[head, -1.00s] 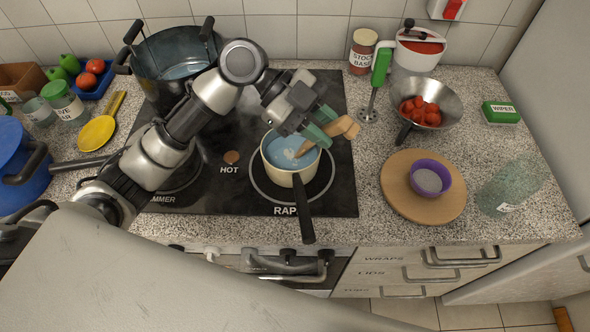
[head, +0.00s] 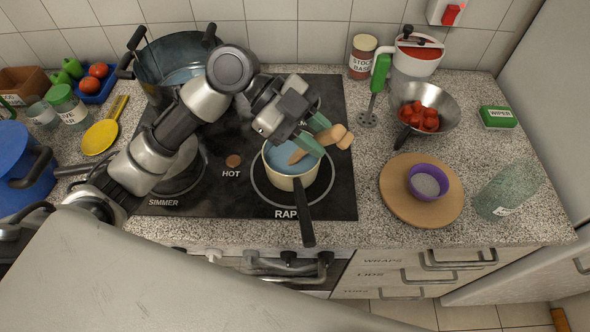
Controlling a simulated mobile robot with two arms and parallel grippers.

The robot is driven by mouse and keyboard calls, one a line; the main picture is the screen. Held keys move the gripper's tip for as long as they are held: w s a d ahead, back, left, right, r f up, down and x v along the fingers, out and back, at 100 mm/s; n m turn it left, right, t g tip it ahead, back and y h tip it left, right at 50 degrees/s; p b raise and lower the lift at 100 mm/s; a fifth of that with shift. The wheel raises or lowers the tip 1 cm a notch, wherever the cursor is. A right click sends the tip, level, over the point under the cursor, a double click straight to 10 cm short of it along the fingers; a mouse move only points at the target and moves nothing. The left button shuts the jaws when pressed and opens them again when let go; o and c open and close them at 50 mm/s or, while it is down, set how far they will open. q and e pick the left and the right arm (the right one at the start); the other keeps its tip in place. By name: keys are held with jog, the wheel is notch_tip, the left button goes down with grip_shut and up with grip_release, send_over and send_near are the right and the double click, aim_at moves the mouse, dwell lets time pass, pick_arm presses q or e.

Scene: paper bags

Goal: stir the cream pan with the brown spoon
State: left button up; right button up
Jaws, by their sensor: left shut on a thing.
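The cream pan (head: 291,183) stands on the front right ring marked RAPID, its black handle pointing to the front. It holds a pale blue liquid. My left gripper (head: 318,138) with green fingertips is over the pan's back right rim, shut on the brown spoon (head: 342,137). The spoon is tilted; one end dips into the pan and the other sticks out to the right of the fingers. Its lower end is partly hidden in the pan and behind a finger. My right gripper is not in view.
A large grey pot (head: 176,66) stands at the back left of the hob. On the right are a round board (head: 400,205) with a purple bowl (head: 428,181), a metal colander (head: 448,101) of red pieces and a green hand blender (head: 380,75). A yellow spoon (head: 100,136) lies left.

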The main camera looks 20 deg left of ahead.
aim_at(334, 128)
pick_arm(q)
jog(key=shift+s+d+r+p, duration=0.45)
jog(key=shift+r+p, duration=0.3)
jog(key=shift+r, duration=0.2)
jog(key=shift+s+d+r+p, duration=0.5)
jog(key=shift+r+p, duration=0.2)
jog(key=shift+r, duration=0.2)
jog(key=shift+s+d+r+p, duration=0.45)
jog(key=shift+r+p, duration=0.3)
jog(key=shift+r, duration=0.2)
notch_tip(334, 128, up, 5)
jog(key=p, duration=0.4)
jog(key=shift+w+f, duration=0.1)
